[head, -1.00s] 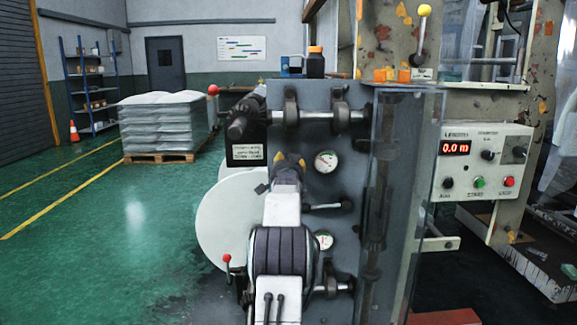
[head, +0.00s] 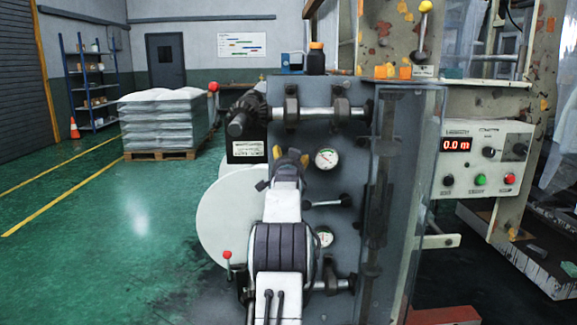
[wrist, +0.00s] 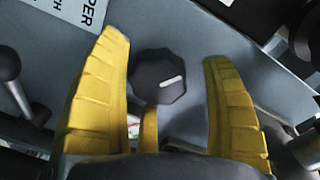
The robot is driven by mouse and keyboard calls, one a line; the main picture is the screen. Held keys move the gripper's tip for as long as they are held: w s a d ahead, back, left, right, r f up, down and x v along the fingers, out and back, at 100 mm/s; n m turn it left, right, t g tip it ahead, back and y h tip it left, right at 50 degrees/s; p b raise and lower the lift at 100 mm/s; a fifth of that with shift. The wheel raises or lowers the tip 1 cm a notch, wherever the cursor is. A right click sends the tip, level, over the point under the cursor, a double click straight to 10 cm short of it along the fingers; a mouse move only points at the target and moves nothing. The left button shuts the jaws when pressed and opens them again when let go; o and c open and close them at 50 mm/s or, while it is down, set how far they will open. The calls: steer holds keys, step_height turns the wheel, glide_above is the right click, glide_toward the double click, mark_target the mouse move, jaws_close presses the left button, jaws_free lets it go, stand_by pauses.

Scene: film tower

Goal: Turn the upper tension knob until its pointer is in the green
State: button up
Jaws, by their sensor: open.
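In the wrist view a dark, many-sided knob (wrist: 158,76) with a white pointer line sits between my gripper's yellow fingers (wrist: 168,70). The pointer slants a little up to the right. A printed white label (wrist: 84,8) ending in "PER" is at the upper left. In the head view my gripper (head: 290,157) is in front of the grey machine panel, and it hides the knob. The upper gauge (head: 327,158) is just right of it; I cannot read its coloured zones clearly.
A lower gauge (head: 324,237) and a black-ended lever (head: 328,202) are on the same panel. A roller shaft (head: 310,114) crosses above my gripper. A control box (head: 486,160) stands at right.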

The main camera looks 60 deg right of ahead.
steer(key=v, duration=1.2)
stand_by(0.3)
steer(key=w+d+f+n+p, duration=0.1)
steer(key=w+d+f+p, duration=0.1)
steer(key=d+f+p, duration=0.25)
steer(key=shift+w+d+r+n+h+b, duration=0.1)
steer(key=shift+w+d+r+n, duration=0.55)
steer(key=shift+d+n, duration=0.7)
steer(key=shift+w+d+r+n+h+b, duration=0.15)
steer(key=shift+w+d+r+n, duration=0.6)
steer(key=shift+n, duration=1.05)
steer(key=shift+w+d+r+n+h+b, duration=0.1)
steer(key=shift+w+d+r+n, duration=0.25)
steer(key=shift+w+d+n, duration=0.8)
steer(key=shift+s+d+n, duration=0.3)
steer(key=shift+s+n, duration=0.1)
